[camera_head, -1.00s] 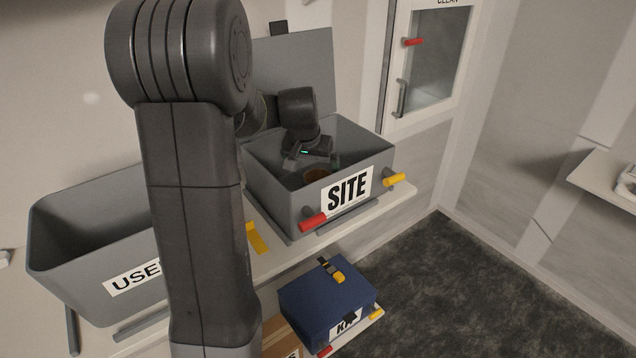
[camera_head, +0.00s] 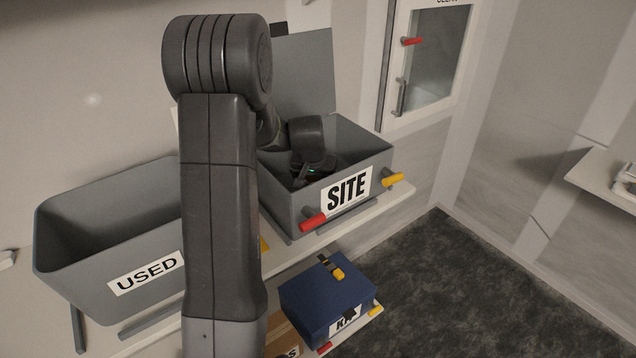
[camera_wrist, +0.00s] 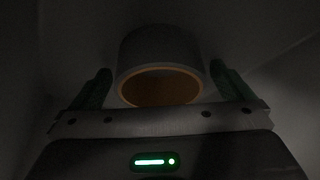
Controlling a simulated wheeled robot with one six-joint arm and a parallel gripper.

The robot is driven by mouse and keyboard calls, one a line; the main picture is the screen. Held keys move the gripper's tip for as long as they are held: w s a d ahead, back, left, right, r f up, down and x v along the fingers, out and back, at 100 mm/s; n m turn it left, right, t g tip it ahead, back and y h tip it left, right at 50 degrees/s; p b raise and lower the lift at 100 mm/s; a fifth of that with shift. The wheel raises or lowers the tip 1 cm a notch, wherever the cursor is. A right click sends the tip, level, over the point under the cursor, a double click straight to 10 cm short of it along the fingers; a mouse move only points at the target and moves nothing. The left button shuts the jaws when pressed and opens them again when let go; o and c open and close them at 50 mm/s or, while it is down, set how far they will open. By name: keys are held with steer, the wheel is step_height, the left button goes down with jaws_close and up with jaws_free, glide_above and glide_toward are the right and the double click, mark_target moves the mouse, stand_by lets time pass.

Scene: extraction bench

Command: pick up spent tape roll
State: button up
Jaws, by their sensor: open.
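In the head view my gripper (camera_head: 313,173) is down inside the grey SITE box (camera_head: 292,212), and the roll is hidden there behind my wrist and the box's front wall.
The SITE box's lid (camera_head: 306,75) stands open at the back. A grey open bin labelled USED (camera_head: 75,268) is at left, partly behind my arm. A blue case (camera_head: 322,297) sits on a lower shelf. A red handle (camera_head: 313,222) and yellow handle (camera_head: 393,180) stick out in front.

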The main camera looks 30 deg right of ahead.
steer(key=c, duration=1)
